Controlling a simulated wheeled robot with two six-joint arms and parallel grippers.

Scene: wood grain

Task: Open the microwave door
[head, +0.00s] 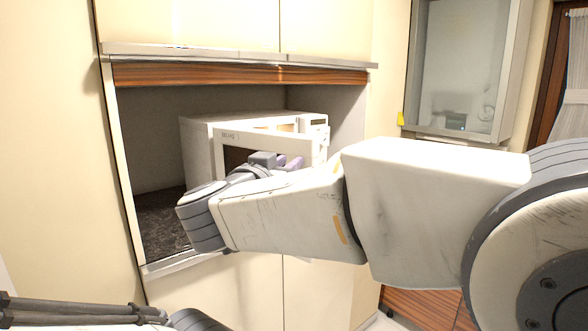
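The white microwave (200,140) stands inside a cabinet niche. Its door (275,140), with a dark window, appears swung partly out from the body, with a gap showing behind its top right part. My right arm reaches in from the right and crosses in front of the microwave. My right gripper (290,162) is at the door's front, near its right side; purple-grey parts show there. The wrist hides the fingertips and the lower door, so I cannot tell whether it grips anything.
The niche has a dark speckled floor (160,225), side walls and a wood-grain strip (240,75) above. Cream cabinet panels surround it. A wall cabinet with a glass front (460,70) hangs at the upper right. Free room shows in the niche left of the microwave.

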